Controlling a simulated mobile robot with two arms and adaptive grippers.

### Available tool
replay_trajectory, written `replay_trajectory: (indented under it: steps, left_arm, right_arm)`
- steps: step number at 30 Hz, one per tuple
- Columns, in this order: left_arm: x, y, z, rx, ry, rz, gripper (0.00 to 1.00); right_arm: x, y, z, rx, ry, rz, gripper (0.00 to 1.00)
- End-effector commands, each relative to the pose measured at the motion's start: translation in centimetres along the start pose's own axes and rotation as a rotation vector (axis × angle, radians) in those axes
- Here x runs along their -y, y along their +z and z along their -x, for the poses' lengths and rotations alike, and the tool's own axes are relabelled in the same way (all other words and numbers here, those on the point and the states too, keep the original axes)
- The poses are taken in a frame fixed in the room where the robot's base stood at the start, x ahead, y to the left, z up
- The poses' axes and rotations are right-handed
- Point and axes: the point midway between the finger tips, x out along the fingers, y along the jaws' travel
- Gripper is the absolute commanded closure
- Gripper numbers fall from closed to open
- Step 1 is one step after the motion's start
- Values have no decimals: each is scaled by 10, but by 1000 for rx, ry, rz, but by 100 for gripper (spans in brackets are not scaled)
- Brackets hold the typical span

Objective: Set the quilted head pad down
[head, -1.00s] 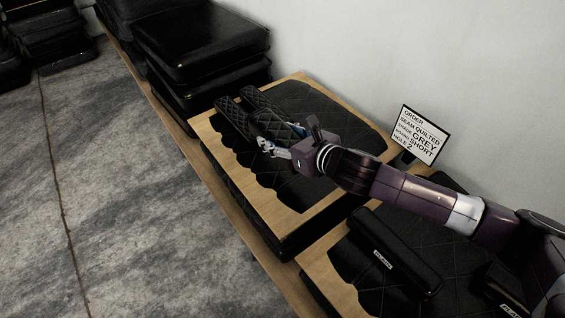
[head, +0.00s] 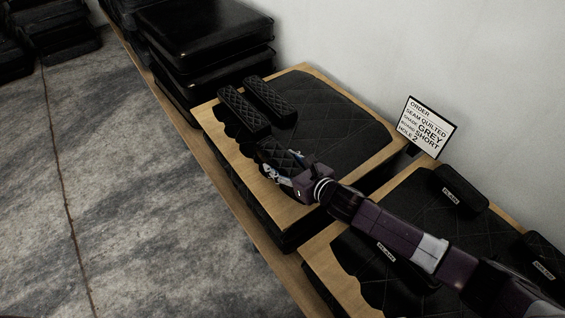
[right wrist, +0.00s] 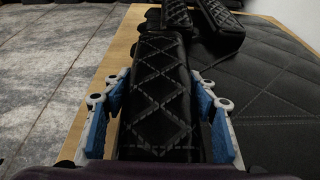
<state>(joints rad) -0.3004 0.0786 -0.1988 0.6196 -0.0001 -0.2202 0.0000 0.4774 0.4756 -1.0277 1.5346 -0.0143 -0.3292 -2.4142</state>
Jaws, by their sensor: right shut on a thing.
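My right gripper (head: 274,166) is shut on a black quilted head pad (head: 273,150). In the right wrist view the pad (right wrist: 158,92) lies lengthwise between the blue fingers of the gripper (right wrist: 160,122), its stitched diamond face up. The pad is over the front part of a wooden-edged board (head: 262,188) with a black quilted covering (head: 335,115). I cannot tell whether its underside touches the board. My left gripper is not in view.
Two more quilted pads (head: 243,110) (head: 270,97) lie side by side just beyond the held one. Black cushions (head: 205,40) are stacked behind. An order sign (head: 427,127) stands by the wall. Labelled pads (head: 460,188) lie on the nearer board.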

Motion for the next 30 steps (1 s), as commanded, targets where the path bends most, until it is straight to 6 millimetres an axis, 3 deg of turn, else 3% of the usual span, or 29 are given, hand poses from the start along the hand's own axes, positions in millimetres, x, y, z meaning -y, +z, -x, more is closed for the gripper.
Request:
replay_trajectory:
  steps: [7,8,12,23,30]
  left_arm:
    - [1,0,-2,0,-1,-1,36]
    - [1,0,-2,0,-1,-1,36]
    - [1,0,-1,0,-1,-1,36]
    - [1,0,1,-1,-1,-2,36]
    - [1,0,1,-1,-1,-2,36]
  right_arm:
    - [0,-2,-1,2,0,1,79]
    - [0,-2,-1,0,0,1,45]
    - [0,-2,-1,0,0,1,29]
    - [0,2,1,0,0,-1,29]
    - [1,0,30,-2,0,2,29]
